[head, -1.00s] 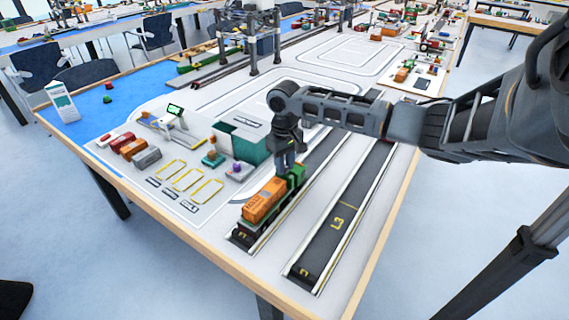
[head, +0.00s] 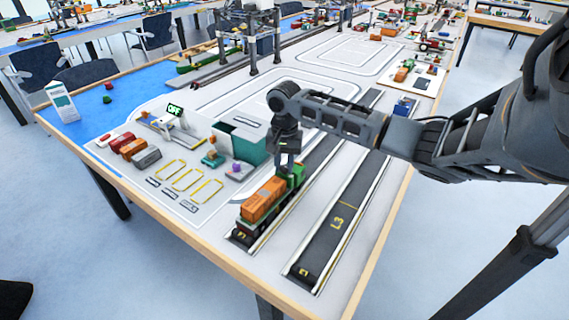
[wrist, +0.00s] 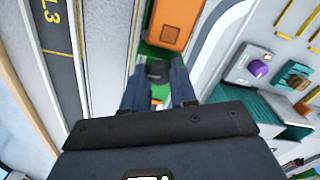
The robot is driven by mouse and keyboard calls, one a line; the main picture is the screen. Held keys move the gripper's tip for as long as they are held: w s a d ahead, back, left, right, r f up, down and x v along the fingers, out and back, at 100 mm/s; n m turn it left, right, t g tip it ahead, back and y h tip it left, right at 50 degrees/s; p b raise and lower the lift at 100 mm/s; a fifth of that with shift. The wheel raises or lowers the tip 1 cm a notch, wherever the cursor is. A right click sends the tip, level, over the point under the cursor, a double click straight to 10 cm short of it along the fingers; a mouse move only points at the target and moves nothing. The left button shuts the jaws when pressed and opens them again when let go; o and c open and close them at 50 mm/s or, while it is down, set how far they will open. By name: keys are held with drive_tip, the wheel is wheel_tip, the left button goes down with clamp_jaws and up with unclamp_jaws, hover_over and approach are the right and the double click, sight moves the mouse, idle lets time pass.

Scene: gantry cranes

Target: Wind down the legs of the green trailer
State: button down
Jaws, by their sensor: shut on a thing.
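The green trailer (head: 245,226) stands in the left dark lane near the table's front edge, carrying an orange container (head: 263,200). A green cab part (head: 299,172) rises at its far end. The container (wrist: 173,20) also shows at the top of the wrist view. My gripper (head: 287,168) points down at the gap between container and cab. In the wrist view its fingers (wrist: 158,85) are shut on a small dark knob (wrist: 158,71), with green bodywork just beside it. The trailer's legs are hidden from both views.
The empty L3 lane (head: 335,225) runs to the right. A teal open box (head: 240,140) and a grey block with a purple knob (head: 237,169) stand close on the left. A gantry crane (head: 250,40) stands behind. A blue thing (head: 405,107) sits far right.

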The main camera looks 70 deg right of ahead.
sight(284, 167)
drive_tip(key=shift+a+f+m, duration=0.2)
drive_tip(key=shift+m, duration=0.2)
drive_tip(key=c, duration=0.9)
unclamp_jaws()
drive_tip(key=shift+d, duration=0.1)
drive_tip(key=shift+r, duration=0.1)
drive_tip(key=shift+d+r, duration=0.1)
drive_tip(key=shift+r, duration=3.8)
